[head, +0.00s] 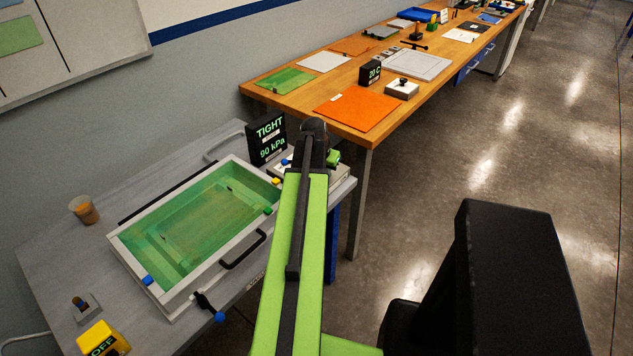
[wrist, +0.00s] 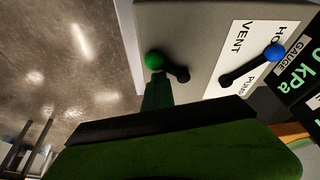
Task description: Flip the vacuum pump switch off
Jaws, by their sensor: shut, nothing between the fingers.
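In the wrist view a grey control box has a small dark lever with a green ball knob (wrist: 154,60), which looks like a switch; no label for it is readable. Beside it, a dark lever with a blue ball knob (wrist: 274,52) lies across a white plate (wrist: 243,48) marked VENT, with partly hidden HOLD and PUMP wording. My gripper (wrist: 157,94) is shut and empty, its narrow green tip just below the green knob. I cannot tell whether they touch. In the head view my green arm reaches over the control box and hides most of it.
A black display (head: 267,138) reads TIGHT and 90 kPa. The white-rimmed bath (head: 125,240) with green contents lies left of my arm. A cup (head: 84,209) and a yellow OFF box (head: 103,340) stand on the grey bench. A wooden table (head: 345,72) adjoins behind; floor is open at right.

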